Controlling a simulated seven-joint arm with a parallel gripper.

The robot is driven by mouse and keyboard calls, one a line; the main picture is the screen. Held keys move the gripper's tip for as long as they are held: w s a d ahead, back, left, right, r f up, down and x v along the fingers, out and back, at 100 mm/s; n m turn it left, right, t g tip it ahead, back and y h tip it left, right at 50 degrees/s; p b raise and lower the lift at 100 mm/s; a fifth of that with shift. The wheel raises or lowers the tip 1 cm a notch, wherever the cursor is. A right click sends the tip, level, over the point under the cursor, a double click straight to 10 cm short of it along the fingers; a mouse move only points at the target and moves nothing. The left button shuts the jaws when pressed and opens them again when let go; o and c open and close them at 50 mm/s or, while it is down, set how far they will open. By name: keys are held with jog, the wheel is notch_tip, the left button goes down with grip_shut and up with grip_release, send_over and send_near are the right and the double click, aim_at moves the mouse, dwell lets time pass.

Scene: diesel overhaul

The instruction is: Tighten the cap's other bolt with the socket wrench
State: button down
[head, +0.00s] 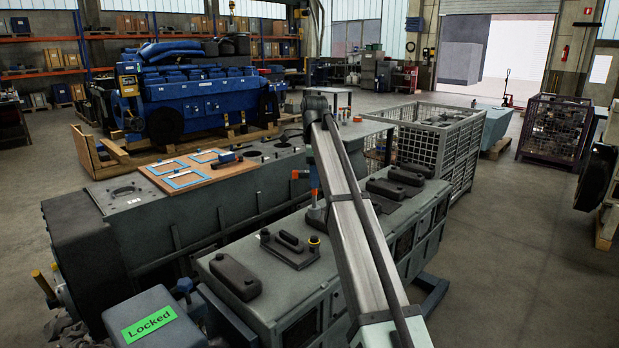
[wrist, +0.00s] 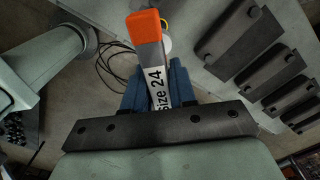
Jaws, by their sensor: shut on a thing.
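The socket wrench (wrist: 148,35), with an orange end and a white label reading "size 24", is between the blue fingers of my gripper (wrist: 160,88) in the wrist view. My gripper is shut on it. In the head view only a small orange and blue part of the wrench and gripper (head: 314,190) shows, left of my arm link, above the near grey engine housing (head: 330,262). My arm hides part of the area there.
A wooden board (head: 190,170) with blue-framed outlines rests on the long grey block behind. A green "Locked" sign (head: 149,319) is on a near box.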

aim_at(314, 207)
jog(key=n, duration=0.5)
jog(key=shift+f+n, duration=0.25)
jog(key=shift+n, duration=0.15)
jog(key=n, duration=0.4)
jog(key=shift+f+n, duration=0.2)
jog(key=shift+n, duration=0.2)
jog(key=n, duration=0.5)
jog(key=shift+f+n, duration=0.4)
jog(key=n, duration=0.4)
jog(key=shift+f+n, duration=0.35)
jog(key=shift+n, duration=0.05)
jog(key=n, duration=0.5)
jog(key=shift+f+n, duration=0.4)
jog(key=n, duration=0.5)
jog(key=shift+f+n, duration=0.3)
jog(key=shift+f, duration=0.05)
jog(key=shift+f+n, duration=0.25)
jog(key=shift+n, duration=0.05)
jog(key=shift+f, duration=1.5)
